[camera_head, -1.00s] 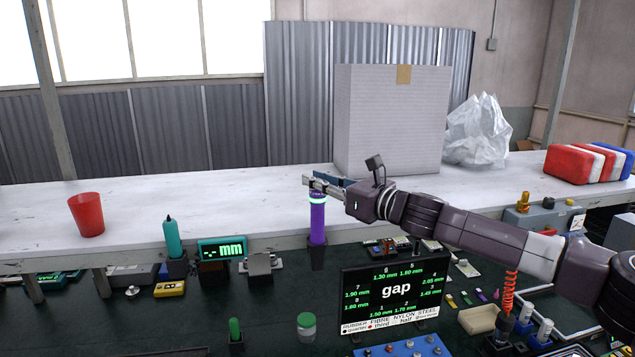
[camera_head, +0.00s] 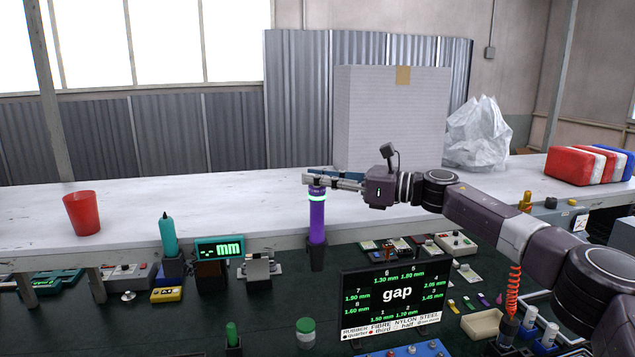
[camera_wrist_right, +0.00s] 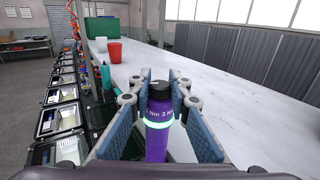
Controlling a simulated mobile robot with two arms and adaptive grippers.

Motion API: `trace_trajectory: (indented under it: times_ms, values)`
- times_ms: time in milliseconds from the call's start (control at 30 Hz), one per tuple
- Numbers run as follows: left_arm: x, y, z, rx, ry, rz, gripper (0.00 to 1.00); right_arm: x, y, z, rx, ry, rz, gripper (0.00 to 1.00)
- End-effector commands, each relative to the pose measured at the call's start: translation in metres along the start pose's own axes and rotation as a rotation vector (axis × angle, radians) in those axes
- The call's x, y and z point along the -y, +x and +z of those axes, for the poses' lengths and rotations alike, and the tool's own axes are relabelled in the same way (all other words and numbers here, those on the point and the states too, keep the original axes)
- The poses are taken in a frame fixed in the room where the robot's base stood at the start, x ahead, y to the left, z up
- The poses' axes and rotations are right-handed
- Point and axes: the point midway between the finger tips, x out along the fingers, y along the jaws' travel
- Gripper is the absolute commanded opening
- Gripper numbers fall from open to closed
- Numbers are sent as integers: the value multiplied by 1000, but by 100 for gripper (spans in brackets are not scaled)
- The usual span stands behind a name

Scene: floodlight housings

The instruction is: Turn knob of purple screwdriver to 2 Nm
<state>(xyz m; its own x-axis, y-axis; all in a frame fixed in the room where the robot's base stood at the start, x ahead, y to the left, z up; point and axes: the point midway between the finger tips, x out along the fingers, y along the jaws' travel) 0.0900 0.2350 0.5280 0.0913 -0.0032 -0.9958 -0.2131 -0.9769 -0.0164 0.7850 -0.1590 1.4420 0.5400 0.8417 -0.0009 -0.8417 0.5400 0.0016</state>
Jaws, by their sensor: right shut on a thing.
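The purple screwdriver (camera_head: 317,222) stands upright in a dark holder (camera_head: 317,254) at the front edge of the white shelf. A ring near its top glows green-white. My right gripper (camera_head: 316,182) reaches in from the right and is shut on the knob at the screwdriver's top. In the right wrist view, the screwdriver (camera_wrist_right: 157,140) stands between the blue-padded fingers, its dark cap (camera_wrist_right: 159,90) at the top. White markings on the knob (camera_wrist_right: 158,112) include "Nm" and a "3"; the full setting is not clear. My left gripper is not in view.
A red cup (camera_head: 82,213), a large white box (camera_head: 392,118) and crumpled plastic (camera_head: 477,135) stand on the white shelf. A teal tool (camera_head: 168,236) and an "mm" display (camera_head: 220,249) are to the left.

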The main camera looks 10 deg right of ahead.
Motion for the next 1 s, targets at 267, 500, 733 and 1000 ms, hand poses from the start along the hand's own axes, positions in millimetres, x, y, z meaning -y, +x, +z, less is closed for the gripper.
trace_trajectory:
  times_ms: [267,500,733,1000]
  values:
    - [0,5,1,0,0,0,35,0,1,0,1,0,42,0]
    - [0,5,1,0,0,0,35,0,0,1,2,0,51,0]
    - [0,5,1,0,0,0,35,0,0,1,2,-1,50,0]
    - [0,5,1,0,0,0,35,0,0,1,1,-1,50,36]
